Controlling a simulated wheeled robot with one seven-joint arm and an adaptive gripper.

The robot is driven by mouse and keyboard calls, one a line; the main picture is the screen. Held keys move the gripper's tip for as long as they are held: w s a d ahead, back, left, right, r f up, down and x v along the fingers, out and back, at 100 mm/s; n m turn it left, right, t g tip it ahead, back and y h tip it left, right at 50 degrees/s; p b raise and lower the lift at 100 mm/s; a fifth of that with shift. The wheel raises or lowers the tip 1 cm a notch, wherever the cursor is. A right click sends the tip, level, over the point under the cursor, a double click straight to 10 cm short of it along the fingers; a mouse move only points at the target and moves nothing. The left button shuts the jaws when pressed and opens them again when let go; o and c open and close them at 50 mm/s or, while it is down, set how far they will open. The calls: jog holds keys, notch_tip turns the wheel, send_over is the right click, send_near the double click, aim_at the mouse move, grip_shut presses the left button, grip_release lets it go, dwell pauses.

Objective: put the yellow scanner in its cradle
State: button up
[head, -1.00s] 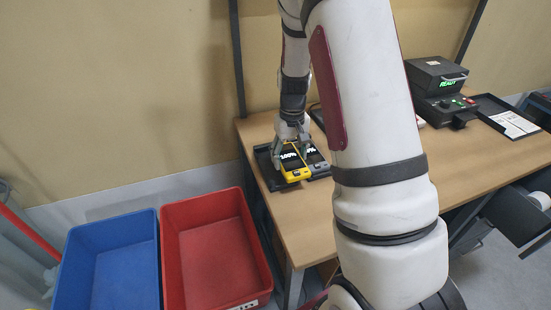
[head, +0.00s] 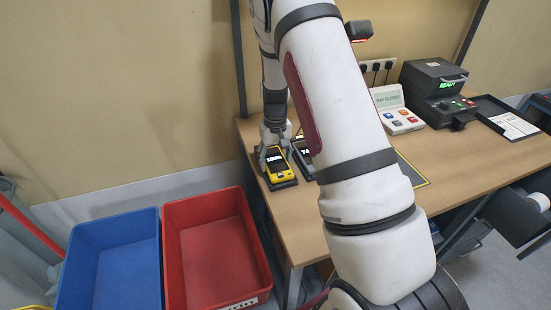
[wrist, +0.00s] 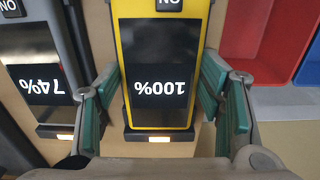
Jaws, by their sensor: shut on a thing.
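The yellow scanner (head: 278,166) is at the left end of the workbench, its screen up. In the wrist view the yellow scanner (wrist: 160,88) fills the middle, its screen reading 100% upside down. My gripper (head: 270,146) is shut on it, with green pads on either side of its body. A black cradle (head: 287,184) shows beneath it, and its edge with a small lit strip (wrist: 160,138) shows past the scanner's end in the wrist view. The scanner lies lined up over this cradle; I cannot tell whether it is fully seated.
A dark scanner (wrist: 35,75) reading 74% sits in a neighbouring cradle close beside it. A red crate (head: 215,250) and a blue crate (head: 108,260) stand left of the bench. A button terminal (head: 398,112) and a black machine (head: 437,90) stand farther right on the bench (head: 440,165).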

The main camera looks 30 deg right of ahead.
aim_at(275, 161)
jog(key=o, duration=1.4)
jog(key=shift+f, duration=0.1)
jog(key=shift+c, duration=0.2)
notch_tip(275, 161, up, 12)
jog(key=b, duration=0.2)
jog(key=s+a+r+t, duration=0.1)
jog(key=s+a+r, duration=0.35)
jog(key=r, duration=0.25)
jog(key=s+a+r+t, duration=0.1)
jog(key=s+a+r, duration=0.3)
jog(key=s+r, duration=0.25)
jog(key=s+a+r+n+t, duration=0.1)
jog(key=s+a+r, duration=0.1)
jog(key=s, duration=0.6)
jog(key=s+a+r+n+t, duration=0.1)
jog(key=s+a, duration=0.3)
jog(key=s, duration=0.4)
jog(key=shift+s+r+t, duration=0.2)
jog(key=shift+r+t, duration=0.4)
jog(key=shift+r, duration=0.1)
